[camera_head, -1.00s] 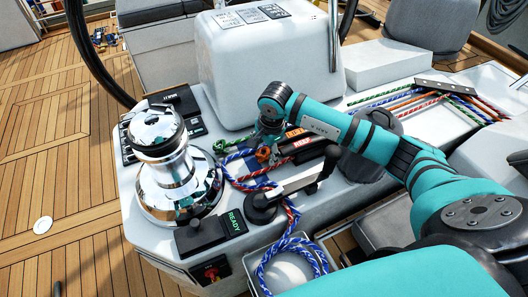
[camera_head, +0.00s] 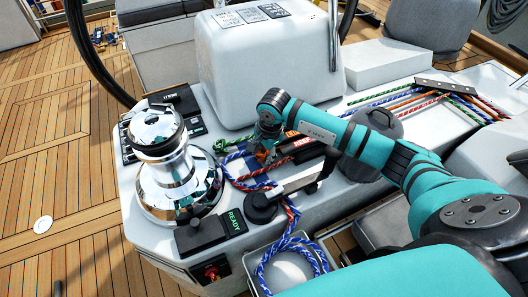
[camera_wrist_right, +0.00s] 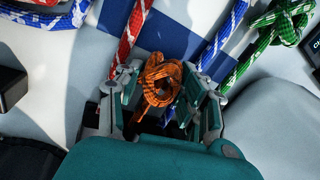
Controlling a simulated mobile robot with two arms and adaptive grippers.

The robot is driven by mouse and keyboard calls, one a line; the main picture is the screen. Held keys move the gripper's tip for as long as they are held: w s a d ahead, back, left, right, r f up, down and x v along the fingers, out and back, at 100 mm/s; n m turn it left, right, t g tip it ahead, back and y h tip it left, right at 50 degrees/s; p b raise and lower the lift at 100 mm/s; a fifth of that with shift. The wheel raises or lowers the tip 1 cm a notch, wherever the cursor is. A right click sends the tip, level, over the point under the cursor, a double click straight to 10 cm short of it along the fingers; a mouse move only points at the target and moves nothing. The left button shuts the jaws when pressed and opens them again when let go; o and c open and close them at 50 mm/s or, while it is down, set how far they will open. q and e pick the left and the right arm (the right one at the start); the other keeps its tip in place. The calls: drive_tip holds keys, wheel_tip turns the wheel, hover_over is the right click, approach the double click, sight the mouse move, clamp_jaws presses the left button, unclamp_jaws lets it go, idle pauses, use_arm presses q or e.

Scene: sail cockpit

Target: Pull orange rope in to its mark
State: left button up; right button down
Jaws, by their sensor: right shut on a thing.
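My right gripper (camera_head: 262,151) is low over the white cockpit console, right of the chrome winch. In the right wrist view its fingers (camera_wrist_right: 161,98) are shut around the knotted end of the orange rope (camera_wrist_right: 162,78). In the head view only a small part of the orange knot (camera_head: 261,157) shows below the gripper. A flat blue band (camera_wrist_right: 178,32) lies on the white surface just beyond the knot. The rest of the orange rope near the gripper is hidden; an orange length (camera_head: 400,96) runs across the deck farther right. My left gripper is not in view.
A red rope (camera_wrist_right: 132,32) and a blue rope (camera_wrist_right: 222,38) run close on either side of my fingers. A green knotted rope (camera_wrist_right: 280,32) lies farther right. The chrome winch (camera_head: 165,160), a black-handled lever (camera_head: 262,208) and coiled blue rope (camera_head: 285,262) stand close by.

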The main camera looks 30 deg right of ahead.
sight(240, 167)
drive_tip(key=a+b, duration=0.1)
drive_tip(key=a, duration=0.6)
drive_tip(key=shift+w+b, duration=0.2)
drive_tip(key=shift+b, duration=0.2)
drive_tip(key=shift+a, duration=0.4)
drive_tip(key=c, duration=0.8)
unclamp_jaws()
drive_tip(key=shift+d, duration=0.1)
